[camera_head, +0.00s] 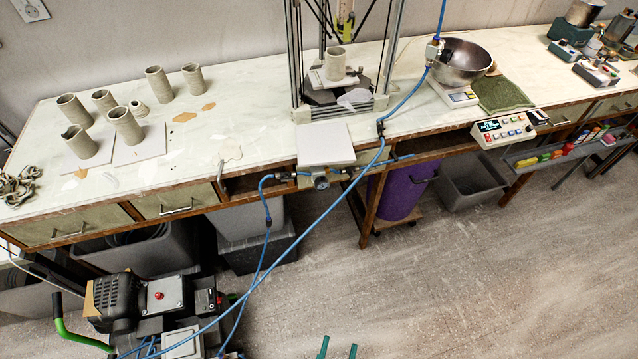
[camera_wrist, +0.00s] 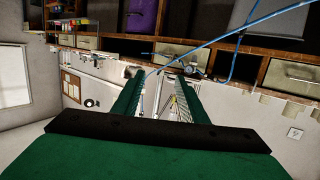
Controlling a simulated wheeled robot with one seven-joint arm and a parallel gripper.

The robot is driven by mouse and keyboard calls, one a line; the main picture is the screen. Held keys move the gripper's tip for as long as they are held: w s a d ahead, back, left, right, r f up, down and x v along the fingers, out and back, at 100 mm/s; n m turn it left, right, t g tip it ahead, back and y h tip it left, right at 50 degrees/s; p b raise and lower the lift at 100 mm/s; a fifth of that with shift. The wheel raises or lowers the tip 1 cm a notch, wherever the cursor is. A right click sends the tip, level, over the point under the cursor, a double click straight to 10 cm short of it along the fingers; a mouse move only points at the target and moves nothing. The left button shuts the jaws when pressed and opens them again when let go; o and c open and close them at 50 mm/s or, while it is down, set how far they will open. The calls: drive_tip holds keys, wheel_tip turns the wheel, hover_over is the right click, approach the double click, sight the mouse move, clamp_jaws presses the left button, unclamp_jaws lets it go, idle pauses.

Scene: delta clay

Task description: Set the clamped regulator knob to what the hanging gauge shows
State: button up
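The regulator (camera_head: 304,176) is clamped at the front edge of the bench, with blue hoses joined to it. A small round dial gauge (camera_head: 321,183) hangs on it just below the edge; its reading is too small to tell. I cannot make out the knob's setting. My gripper shows at the bottom of the head view (camera_head: 338,351) as two green fingertips, well in front of the bench. In the wrist view my gripper (camera_wrist: 158,88) is open and empty, and that view is upside down. The regulator fittings (camera_wrist: 188,66) show small near the fingertips there, apart from them.
A compressor (camera_head: 165,310) stands on the floor at lower left. Its blue hose (camera_head: 318,224) slants across the space before the bench. A pale square board (camera_head: 325,145) lies above the regulator. A purple bin (camera_head: 402,190) stands under the bench. The floor at right is clear.

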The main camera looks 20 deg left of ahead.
drive_tip(key=w+a+f+n+t+y, duration=0.15)
drive_tip(key=w+a+f, duration=0.25)
drive_tip(key=w, duration=0.5)
drive_tip(key=w+a+f+t, duration=0.2)
drive_tip(key=w+a+f, duration=0.15)
drive_tip(key=w, duration=0.45)
drive_tip(key=w+a+f+t+y, duration=0.1)
drive_tip(key=w+a+f+t, duration=0.2)
drive_tip(key=w, duration=0.6)
drive_tip(key=w+a+r, duration=0.2)
drive_tip(key=w+a, duration=0.2)
drive_tip(key=w, duration=0.4)
drive_tip(key=w+a+r, duration=0.2)
drive_tip(key=w+a, duration=0.2)
drive_tip(key=w, duration=0.5)
drive_tip(key=shift+a+r, duration=0.25)
drive_tip(key=shift+r, duration=0.15)
clamp_jaws()
